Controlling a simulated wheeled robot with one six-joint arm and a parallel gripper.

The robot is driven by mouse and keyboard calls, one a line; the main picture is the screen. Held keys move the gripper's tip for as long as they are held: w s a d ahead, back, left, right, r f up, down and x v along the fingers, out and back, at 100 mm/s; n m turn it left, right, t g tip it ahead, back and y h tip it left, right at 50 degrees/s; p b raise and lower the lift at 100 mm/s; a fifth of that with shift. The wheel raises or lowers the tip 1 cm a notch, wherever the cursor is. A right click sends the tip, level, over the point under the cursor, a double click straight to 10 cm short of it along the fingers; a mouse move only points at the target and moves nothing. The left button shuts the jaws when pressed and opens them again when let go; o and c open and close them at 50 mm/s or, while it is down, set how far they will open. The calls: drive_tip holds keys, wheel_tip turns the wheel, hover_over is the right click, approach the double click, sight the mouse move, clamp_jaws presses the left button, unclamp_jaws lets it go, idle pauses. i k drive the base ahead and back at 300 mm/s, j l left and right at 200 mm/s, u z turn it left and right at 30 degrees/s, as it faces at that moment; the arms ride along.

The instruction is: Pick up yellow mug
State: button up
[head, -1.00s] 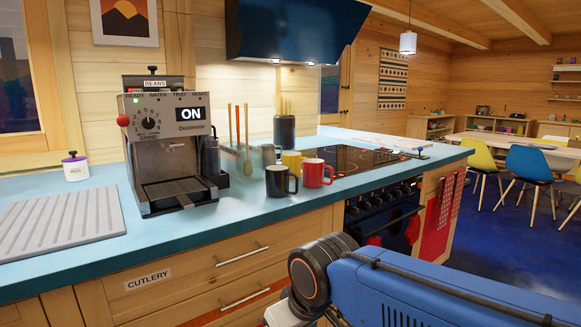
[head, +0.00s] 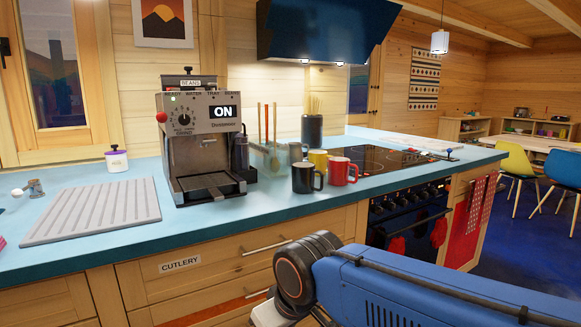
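The yellow mug (head: 318,161) stands upright on the blue counter, partly hidden behind a black mug (head: 304,178) and a red mug (head: 341,171). A grey mug or cup (head: 295,152) stands just behind and left of it. My blue arm comes in from the lower right, below the counter's front edge. My gripper's fingers are not in the picture; only the arm and its dark wrist joint show. The arm is well apart from the mugs.
A coffee machine (head: 203,140) reading ON stands left of the mugs. A ribbed drainer mat (head: 93,210) lies farther left. A dark utensil pot (head: 312,130) stands behind. The hob (head: 385,160) is right of the mugs. The counter (head: 250,207) is clear in front.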

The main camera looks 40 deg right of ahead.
sight(320, 157)
drive_tip(key=l+u, duration=0.5)
drive_tip(key=k+l+u, duration=0.1)
drive_tip(key=l+u, duration=0.35)
drive_tip(key=k+l+u, duration=0.1)
drive_tip(key=l, duration=0.3)
drive_tip(key=k+l, duration=0.15)
drive_tip(key=l, duration=0.25)
drive_tip(key=k+l+u, duration=0.15)
drive_tip(key=l, duration=0.25)
drive_tip(key=k+l, duration=0.15)
drive_tip(key=l, duration=0.2)
drive_tip(key=k+l+u, duration=0.15)
drive_tip(key=l, duration=0.25)
drive_tip(key=k+l+u, duration=0.1)
drive_tip(key=l, duration=0.25)
drive_tip(key=k, duration=0.1)
